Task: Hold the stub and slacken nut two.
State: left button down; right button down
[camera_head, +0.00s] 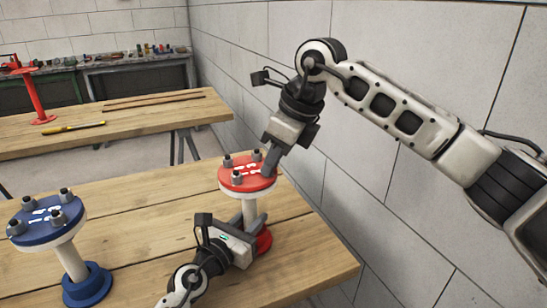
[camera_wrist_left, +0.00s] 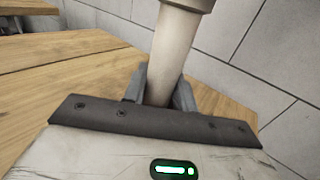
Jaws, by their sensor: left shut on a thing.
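The red stub has a red top flange (camera_head: 238,182) with white markings, a white pipe (camera_head: 249,210) and a red foot (camera_head: 264,242) on the bench. Nuts show at the flange's left (camera_head: 228,161), front (camera_head: 237,177) and back (camera_head: 256,156). My left gripper (camera_head: 248,224) is shut on the white pipe below the flange; the left wrist view shows the pipe (camera_wrist_left: 172,55) between its fingers. My right gripper (camera_head: 270,163) points down at the flange's right edge. Its fingers hide that spot, so I cannot tell whether they grip a nut.
A blue stub (camera_head: 48,222) with several nuts stands on the same wooden bench (camera_head: 140,205) at left. A block wall (camera_head: 390,240) runs close along the right. A second bench (camera_head: 150,125) behind holds a yellow-handled tool (camera_head: 73,127) and a red stand (camera_head: 34,97).

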jog(key=shift+n, duration=0.4)
jog(key=shift+w+d+n+g, duration=0.15)
jog(key=shift+n+g, duration=0.35)
jog(key=shift+n, duration=0.5)
jog(key=n, duration=0.1)
jog(key=n+g, duration=0.1)
jog(key=n, duration=0.2)
jog(key=shift+w+n+g, duration=0.25)
jog(key=shift+n+g, duration=0.05)
jog(key=shift+g, duration=0.1)
jog(key=n, duration=0.2)
jog(key=n+g, duration=0.1)
jog(key=n, duration=0.1)
jog(key=shift+w+g, duration=0.2)
jog(key=shift+g, duration=0.1)
jog(key=shift+w+a+n+g+h, duration=0.1)
jog(key=shift+n+g+h, duration=0.15)
jog(key=shift+n, duration=0.65)
jog(key=shift+a+n+g+h, duration=0.15)
jog(key=shift+n+h, duration=0.1)
jog(key=shift+n, duration=0.65)
jog(key=c, duration=1.3)
grip_release()
jog(key=shift+c, duration=0.2)
